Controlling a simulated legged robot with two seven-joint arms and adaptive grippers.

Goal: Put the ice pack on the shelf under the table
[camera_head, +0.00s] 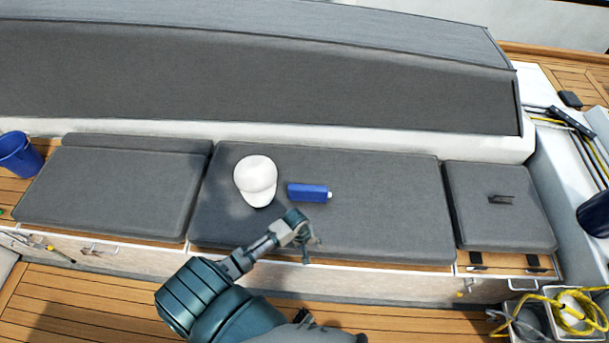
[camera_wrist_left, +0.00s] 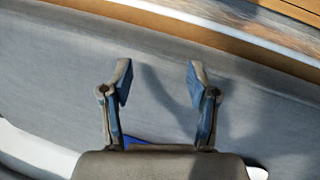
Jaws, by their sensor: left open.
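The blue ice pack (camera_head: 306,192), a small block with a pale end, lies on the middle grey seat cushion. In the left wrist view only a sliver of blue (camera_wrist_left: 135,140) shows, mostly hidden behind the gripper's own body. My left gripper (camera_head: 311,243) is just in front of the ice pack, over the front part of the cushion. In the left wrist view its two fingers (camera_wrist_left: 159,78) are spread with nothing between them but grey cushion. My right gripper is not in view. No table or shelf under one shows.
A white cap (camera_head: 256,180) lies on the cushion just left of the ice pack. A blue bucket (camera_head: 19,155) stands at the far left. Yellow rope (camera_head: 570,312) lies at the lower right. The grey backrest (camera_head: 260,85) rises behind. The cushion right of the ice pack is clear.

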